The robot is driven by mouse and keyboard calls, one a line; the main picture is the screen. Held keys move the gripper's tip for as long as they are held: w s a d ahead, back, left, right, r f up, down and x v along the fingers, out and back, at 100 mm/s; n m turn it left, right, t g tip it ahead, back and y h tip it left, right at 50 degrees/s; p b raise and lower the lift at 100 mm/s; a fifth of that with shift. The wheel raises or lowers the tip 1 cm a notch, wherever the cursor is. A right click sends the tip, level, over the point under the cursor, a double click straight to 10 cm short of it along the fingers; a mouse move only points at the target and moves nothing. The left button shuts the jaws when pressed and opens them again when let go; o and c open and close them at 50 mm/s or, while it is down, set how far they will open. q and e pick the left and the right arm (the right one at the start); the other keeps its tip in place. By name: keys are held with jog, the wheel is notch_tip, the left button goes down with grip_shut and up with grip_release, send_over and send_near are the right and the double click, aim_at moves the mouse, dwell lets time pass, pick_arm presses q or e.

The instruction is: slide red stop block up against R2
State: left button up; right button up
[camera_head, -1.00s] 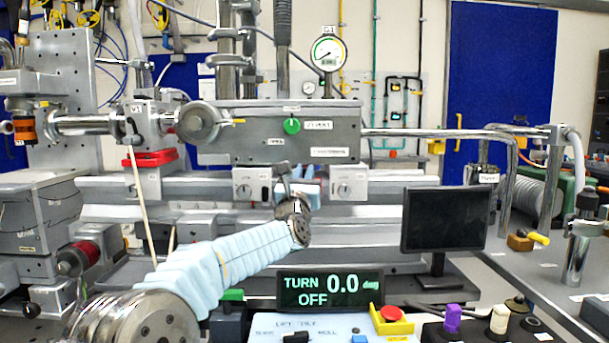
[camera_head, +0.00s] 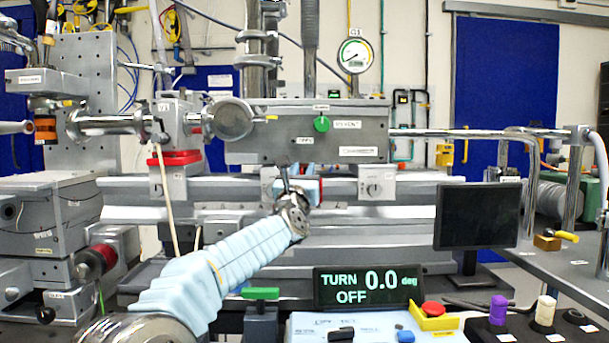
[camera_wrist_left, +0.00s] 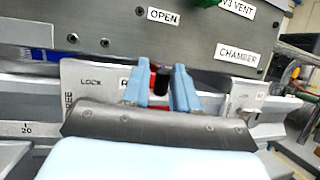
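The red stop block (camera_wrist_left: 153,82) shows as a narrow strip of red with a dark part between the light-blue fingers of my left gripper (camera_wrist_left: 161,88) in the left wrist view. The fingers stand close on both sides of it and look shut on it. In the head view my left gripper (camera_head: 306,190) reaches the rail between two grey clamps. The right clamp (camera_head: 375,187) stands clear. I cannot read which is R2. My right gripper is not in view.
The grey chamber (camera_head: 305,133) hangs just above the fingers. A red piece (camera_head: 180,158) sits under the valve at left. The TURN display (camera_head: 362,287), a dark monitor (camera_head: 477,215) and a red button (camera_head: 433,308) stand in front of the rail.

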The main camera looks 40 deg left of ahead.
pick_arm(q)
jog(key=shift+o, duration=1.1)
jog(key=shift+d+f, duration=0.1)
jog(key=b+v, duration=0.4)
jog(key=v, duration=0.9)
jog(key=shift+s+b, duration=0.35)
jog(key=shift+d, duration=0.1)
